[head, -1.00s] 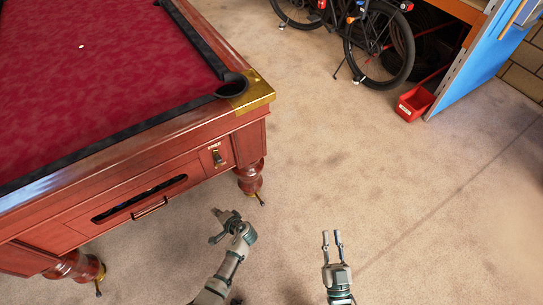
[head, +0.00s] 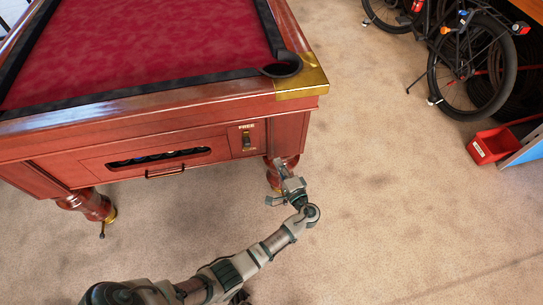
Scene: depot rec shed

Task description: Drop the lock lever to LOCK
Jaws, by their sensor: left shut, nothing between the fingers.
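The lock lever (head: 247,140) is a small metal lever on a dark plate on the front of the pool table (head: 200,98), near its right corner. The word FREE shows above it; any lower lettering is too small to read. I cannot tell exactly how the lever is set. My left gripper (head: 280,182) is below and to the right of the lever, in front of the table's right front leg, and apart from the lever. It is shut and empty. My right gripper is not in view.
The ball-return slot (head: 157,158), with several dark balls, and a handle below it lie left of the lever. A corner pocket (head: 285,66) is above. A bicycle (head: 470,55) and a red bin (head: 491,146) stand right; carpet between is clear.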

